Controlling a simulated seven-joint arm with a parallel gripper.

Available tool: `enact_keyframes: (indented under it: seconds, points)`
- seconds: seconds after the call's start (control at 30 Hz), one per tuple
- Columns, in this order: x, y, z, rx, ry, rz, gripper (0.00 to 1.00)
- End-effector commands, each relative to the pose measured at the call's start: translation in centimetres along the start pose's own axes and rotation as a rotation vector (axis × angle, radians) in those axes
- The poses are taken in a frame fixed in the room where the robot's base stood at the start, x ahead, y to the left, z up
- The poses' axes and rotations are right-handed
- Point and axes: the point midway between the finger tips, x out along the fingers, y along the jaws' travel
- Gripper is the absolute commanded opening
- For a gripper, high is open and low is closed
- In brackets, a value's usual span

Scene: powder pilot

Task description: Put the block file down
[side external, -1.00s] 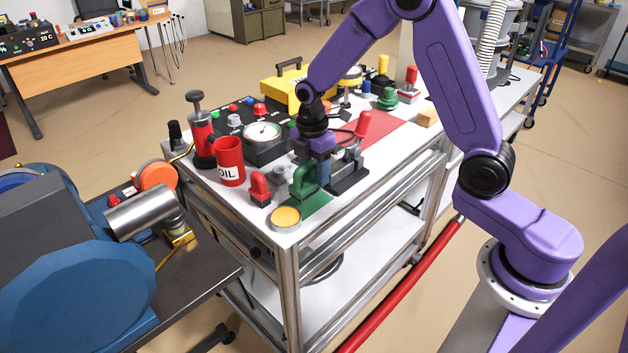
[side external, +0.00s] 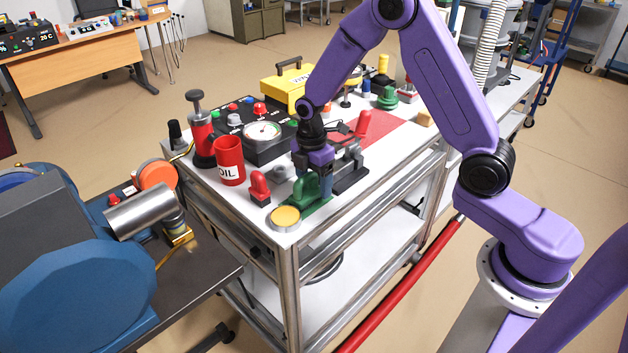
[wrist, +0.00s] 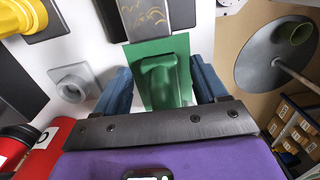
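The green block file (side external: 303,189), with a raised handle, is low over the green mat (side external: 318,208) at the near corner of the white cart top. It looks to be at or very near the mat; I cannot tell if it touches. My gripper (side external: 313,183) points down with its fingers on either side of the file. In the wrist view, the file (wrist: 161,85) sits between the blue fingers of my gripper (wrist: 161,82), over the green mat (wrist: 130,57). The fingers look closed on its sides.
A dark vise-like fixture (side external: 350,170) is close on the right. A red mat (side external: 385,128) lies farther back.

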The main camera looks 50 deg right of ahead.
Motion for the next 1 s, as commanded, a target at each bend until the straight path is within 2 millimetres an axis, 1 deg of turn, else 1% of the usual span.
enact_keyframes:
  seconds: [0.13, 0.23, 0.37, 0.5, 0.7, 0.83, 1.0]
  points:
    - [-0.3, 0.0, 0.0, 0.0, 0.0, 0.002, 0.72]
    - [-1.2, 0.1, 0.0, 0.0, 0.001, 0.003, 0.72]
    - [-3.4, 0.1, 0.0, 0.0, 0.001, 0.006, 0.72]
    - [-6.3, 0.1, -0.1, 0.0, 0.002, 0.007, 0.72]
    - [-9.9, 0.1, 0.0, 0.0, 0.001, 0.005, 0.72]
    - [-11.4, 0.1, 0.0, 0.001, 0.001, 0.003, 0.72]
    - [-12.3, 0.0, 0.0, 0.001, 0.001, 0.001, 0.72]
